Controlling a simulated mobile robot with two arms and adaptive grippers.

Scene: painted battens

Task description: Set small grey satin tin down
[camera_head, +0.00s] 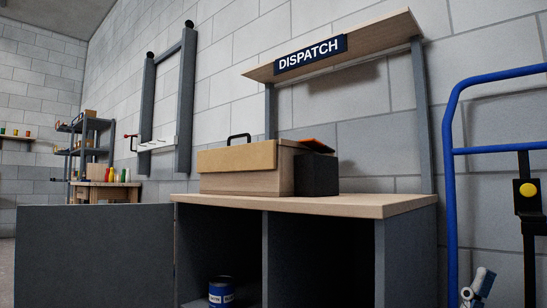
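No small grey satin tin shows in this view. A tin (221,291) with a blue body and a pale label band stands upright in the left compartment of the dark grey cabinet (219,243). The lower part of the tin is cut off by the picture's bottom edge. Neither of my grippers is in view, so I cannot see what they hold. A small white and blue jointed piece (478,288) shows at the bottom right; it may be part of my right arm.
A wooden box (240,168) and a dark box (317,175) stand on the wooden cabinet top (385,203), under a DISPATCH sign (311,54). The top's right part is clear. A grey door panel (95,255) stands open left. A blue tubular frame (449,150) rises right.

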